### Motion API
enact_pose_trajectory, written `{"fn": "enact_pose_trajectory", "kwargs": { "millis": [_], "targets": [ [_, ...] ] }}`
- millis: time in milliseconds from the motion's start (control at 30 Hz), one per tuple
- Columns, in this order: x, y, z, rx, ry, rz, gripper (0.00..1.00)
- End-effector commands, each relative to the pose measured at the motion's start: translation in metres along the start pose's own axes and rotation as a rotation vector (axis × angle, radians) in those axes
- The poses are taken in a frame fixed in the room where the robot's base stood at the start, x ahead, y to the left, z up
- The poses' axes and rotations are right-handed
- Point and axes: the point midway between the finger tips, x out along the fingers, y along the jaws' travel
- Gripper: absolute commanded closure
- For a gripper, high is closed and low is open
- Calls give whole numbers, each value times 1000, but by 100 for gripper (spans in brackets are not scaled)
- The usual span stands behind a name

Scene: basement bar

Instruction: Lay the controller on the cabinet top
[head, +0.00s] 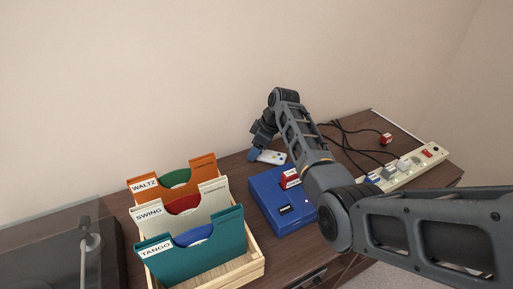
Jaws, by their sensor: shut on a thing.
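A small white controller (271,157) shows in the head view behind the blue box, low over or on the brown cabinet top (238,172). My gripper (256,153) is at its left end and is shut on it. The arm comes in from the right and reaches down toward the back of the cabinet, near the wall. The fingertips are small and partly hidden. I cannot tell whether the controller touches the surface.
A blue box (268,200) with a red piece on it stands just in front of the controller. A wooden crate (256,262) of labelled folders is at left, beside a record player (75,245). A power strip (415,165), dark cables and a small red-and-white block (386,139) lie at right.

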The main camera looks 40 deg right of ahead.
Motion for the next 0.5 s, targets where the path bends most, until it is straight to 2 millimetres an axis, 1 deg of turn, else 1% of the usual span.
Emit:
{"fn": "enact_pose_trajectory", "kwargs": {
  "millis": [233, 267, 500],
  "targets": [
    [3, 0, 1, 0, 0, 0, 75],
    [3, 0, 1, 1, 0, 0, 42],
    [2, 0, 1, 1, 0, 0, 19]
  ]
}}
